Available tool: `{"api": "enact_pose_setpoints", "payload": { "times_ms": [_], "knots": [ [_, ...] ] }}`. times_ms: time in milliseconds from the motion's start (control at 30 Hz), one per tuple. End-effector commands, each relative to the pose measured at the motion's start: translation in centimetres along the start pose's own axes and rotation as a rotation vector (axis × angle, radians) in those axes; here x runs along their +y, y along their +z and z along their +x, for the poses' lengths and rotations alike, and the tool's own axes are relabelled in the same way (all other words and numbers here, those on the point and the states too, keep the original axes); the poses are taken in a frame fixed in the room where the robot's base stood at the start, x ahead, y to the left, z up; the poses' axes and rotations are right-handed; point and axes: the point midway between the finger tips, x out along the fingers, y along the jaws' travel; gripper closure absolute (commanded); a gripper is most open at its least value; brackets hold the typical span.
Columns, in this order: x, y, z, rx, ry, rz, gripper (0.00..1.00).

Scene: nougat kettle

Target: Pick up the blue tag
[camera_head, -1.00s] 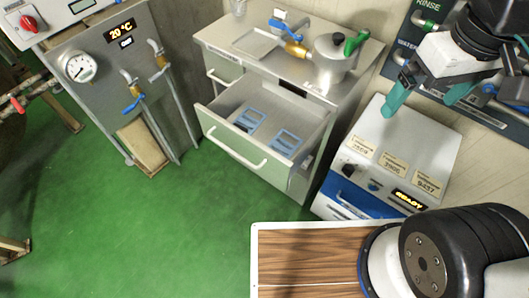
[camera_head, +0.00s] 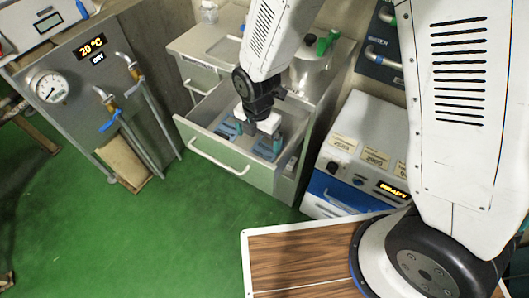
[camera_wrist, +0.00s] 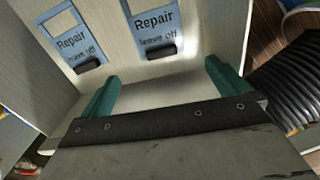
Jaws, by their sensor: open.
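Two blue tags lie in the open drawer (camera_head: 236,174). The left tag (camera_head: 227,130) and the right tag (camera_head: 265,148) are partly hidden by my gripper in the head view. In the wrist view, the left tag (camera_wrist: 72,40) and the right tag (camera_wrist: 148,18) both read "Repair leave off", each with a dark part at its lower end. My gripper (camera_head: 263,133) is over the drawer. In the wrist view its teal fingers (camera_wrist: 161,72) are spread with nothing between them, and both tags lie beyond the fingertips.
The drawer's front and side walls surround the tags. A steel kettle (camera_head: 308,78) with a green handle stands on the cabinet above. A white and blue machine (camera_head: 372,135) stands to the right. A wooden-topped surface (camera_head: 300,262) is in front.

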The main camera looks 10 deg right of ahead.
Motion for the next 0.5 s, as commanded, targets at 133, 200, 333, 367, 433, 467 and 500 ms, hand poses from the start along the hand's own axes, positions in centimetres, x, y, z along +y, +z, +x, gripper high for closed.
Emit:
{"api": "enact_pose_setpoints", "payload": {
  "times_ms": [133, 200, 333, 367, 433, 467, 500],
  "knots": [
    [0.0, -0.3, 1.6, 0.003, -0.008, -0.034, 0.00],
    [-0.1, -0.3, 2.4, 0.003, -0.009, -0.034, 0.00],
    [-0.1, -0.2, 3.7, 0.003, -0.008, -0.032, 0.00],
    [-0.1, -0.1, 4.0, 0.003, -0.008, -0.032, 0.00],
    [-0.2, -0.1, 5.0, 0.004, -0.010, -0.031, 0.00],
    [-0.2, 0.0, 5.5, 0.003, -0.009, -0.031, 0.00],
    [-0.3, 0.1, 6.2, 0.004, -0.011, -0.031, 0.00]
  ]
}}
